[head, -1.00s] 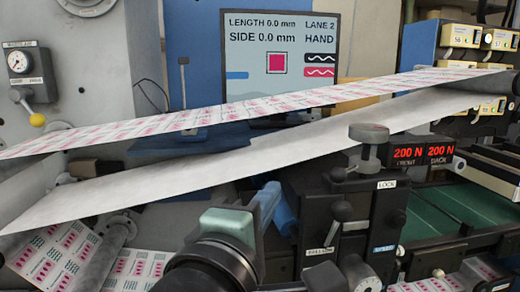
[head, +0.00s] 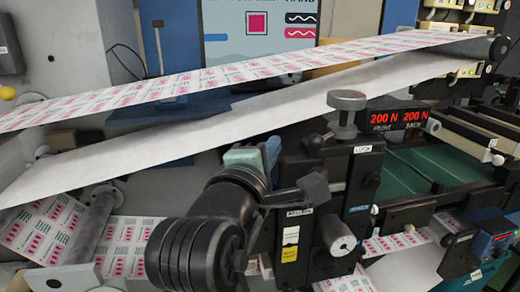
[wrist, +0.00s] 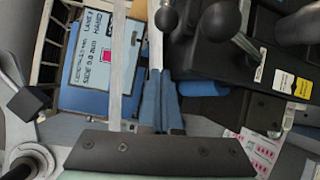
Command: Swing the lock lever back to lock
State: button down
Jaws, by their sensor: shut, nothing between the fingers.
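A black ball-ended lever (head: 313,144) sits on the left of the dark block that carries the LOCK label (head: 363,149). A second dark lever (head: 313,187) lies lower, above another white label too blurred to read. I cannot tell for sure which one is the lock lever. In the wrist view, two black ball knobs show ahead of the fingers, one straight ahead (wrist: 166,18) and one on a stem to the right (wrist: 222,20). My gripper (wrist: 160,73), with blue fingers, is shut and empty, apart from both knobs. In the head view my gripper (head: 273,150) is left of the levers.
A printed web (head: 250,72) and a plain white web (head: 170,140) slope across behind my gripper. A grey round knob (head: 346,99) stands on top of the block, beside the red 200 N displays (head: 398,117). A screen (head: 260,22) is behind.

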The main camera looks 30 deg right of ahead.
aim_at(332, 135)
jog(key=shift+s+d+r+p, duration=0.15)
jog(key=shift+s+d+p, duration=0.45)
jog(key=shift+d, duration=0.2)
jog(key=shift+s+d+r+p, duration=0.15)
jog(key=shift+s+d+p, duration=0.35)
jog(key=shift+d, duration=0.3)
jog(key=shift+s+p, duration=0.35)
jog(key=shift+p, duration=0.05)
